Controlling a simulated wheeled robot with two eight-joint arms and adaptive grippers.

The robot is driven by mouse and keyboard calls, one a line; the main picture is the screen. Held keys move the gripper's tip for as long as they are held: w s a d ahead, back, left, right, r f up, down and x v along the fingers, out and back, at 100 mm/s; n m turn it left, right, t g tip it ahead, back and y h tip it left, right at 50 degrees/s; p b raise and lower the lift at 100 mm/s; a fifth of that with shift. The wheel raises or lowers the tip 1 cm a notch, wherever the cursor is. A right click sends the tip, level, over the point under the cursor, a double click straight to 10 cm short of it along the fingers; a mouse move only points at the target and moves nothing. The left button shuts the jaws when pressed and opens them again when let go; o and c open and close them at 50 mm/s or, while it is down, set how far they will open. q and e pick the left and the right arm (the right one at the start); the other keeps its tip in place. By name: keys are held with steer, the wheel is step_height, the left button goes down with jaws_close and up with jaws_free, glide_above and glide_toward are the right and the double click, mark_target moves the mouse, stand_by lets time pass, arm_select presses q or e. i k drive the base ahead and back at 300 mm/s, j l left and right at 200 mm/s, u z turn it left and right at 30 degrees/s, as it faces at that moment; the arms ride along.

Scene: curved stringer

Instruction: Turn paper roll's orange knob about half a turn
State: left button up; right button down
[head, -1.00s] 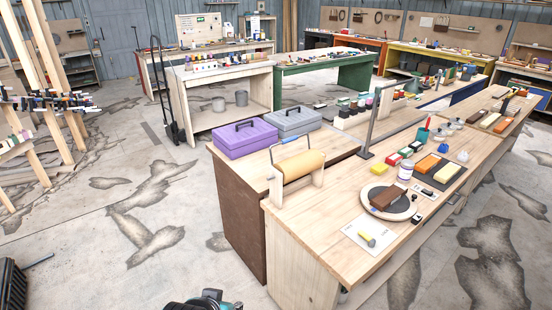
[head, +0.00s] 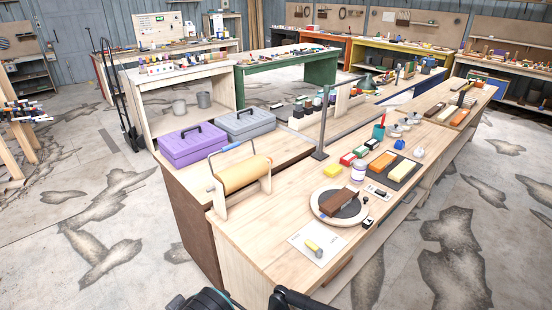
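The paper roll (head: 245,175) is a tan cylinder lying across a light wooden stand on the near end of the workbench. A thin bar with a blue section (head: 231,147) arches over it. I cannot make out the orange knob on the roll in the head view. Dark parts of my own arms show at the bottom edge, well below the roll and apart from it. No fingertips of either gripper can be seen.
A purple toolbox (head: 193,146) and a grey toolbox (head: 247,124) stand behind the roll. A round turntable (head: 323,214) with a brown block and a white sheet (head: 304,245) with a yellow piece lie to its right. Bare floor is left of the bench.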

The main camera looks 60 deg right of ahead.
mark_target(233, 178)
steer(key=k+l, duration=0.15)
steer(key=l, duration=0.4)
steer(key=k+l, duration=0.15)
steer(key=l, duration=0.45)
steer(key=k+l, duration=0.15)
steer(key=l, duration=0.4)
steer(key=k+l, duration=0.15)
steer(key=l, duration=0.45)
steer(key=k+l, duration=0.15)
steer(key=l, duration=0.4)
steer(key=k+l, duration=0.2)
steer(key=l, duration=0.35)
steer(key=k+l, duration=0.15)
steer(key=l, duration=0.45)
steer(key=k+l, duration=0.15)
steer(key=l, duration=0.4)
steer(key=i+l+z, duration=0.15)
steer(key=z, duration=0.2)
steer(key=i+l+z, duration=0.2)
steer(key=z, duration=0.15)
steer(key=i+l+z, duration=0.2)
steer(key=z, duration=0.15)
